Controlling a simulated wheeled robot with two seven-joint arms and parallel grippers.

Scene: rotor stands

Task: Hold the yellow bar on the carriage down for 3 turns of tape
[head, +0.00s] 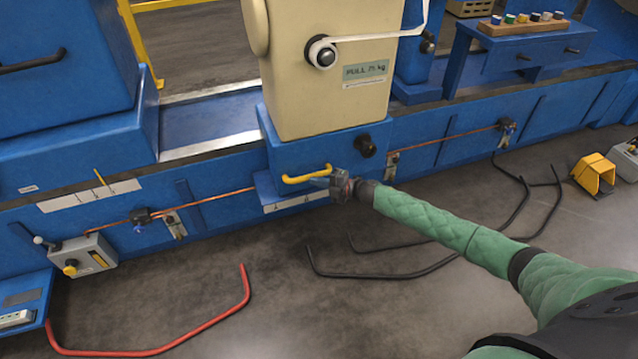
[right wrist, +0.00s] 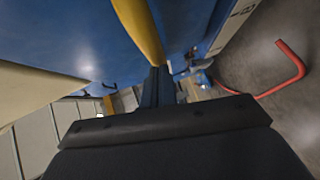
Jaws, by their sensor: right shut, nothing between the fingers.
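The yellow bar (head: 306,176) is a short handle on the lower blue front of the carriage (head: 290,148), whose upper body is cream. It also shows in the right wrist view (right wrist: 139,30), running up from the fingertips. My right gripper (head: 321,182) is shut and empty, with its fingertips at the right end of the bar. In the right wrist view its fingers (right wrist: 156,86) lie close to the bar; I cannot tell whether they touch it. White tape (head: 378,37) runs from a roll (head: 322,52) on the carriage up and right. My left gripper is out of view.
A blue machine bed (head: 440,152) runs behind, with a thin copper rod (head: 450,137) along its front. A red bent bar (head: 205,335), black bent bars (head: 400,275) and a yellow pedal (head: 594,174) are on the floor. A grey control box (head: 84,258) is at left.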

